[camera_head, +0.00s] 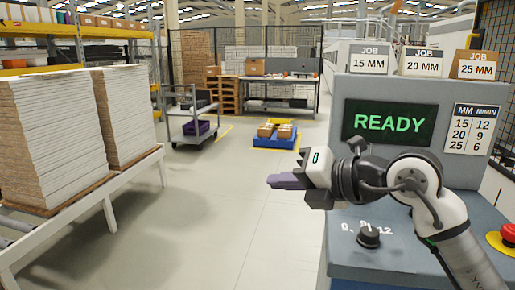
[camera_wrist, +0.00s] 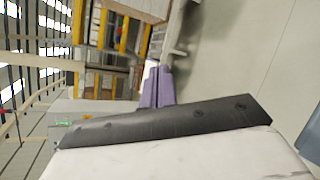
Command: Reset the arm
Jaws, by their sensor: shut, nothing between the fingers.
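My arm (camera_head: 440,205) reaches in from the lower right of the head view, in front of the grey control console. My gripper (camera_head: 286,181) points left over the open floor, with its purple fingers together and nothing between them. In the wrist view the purple fingers (camera_wrist: 157,88) also lie side by side and touch nothing. The gripper is clear of the console (camera_head: 400,92) and of the black knob (camera_head: 368,236) below it.
The console screen (camera_head: 389,122) reads READY. A red button (camera_head: 508,233) is at the right edge. Stacked panels (camera_head: 50,135) stand on a bench at left. A cart (camera_head: 192,122) and a blue pallet (camera_head: 274,137) with boxes stand farther back. The middle floor is clear.

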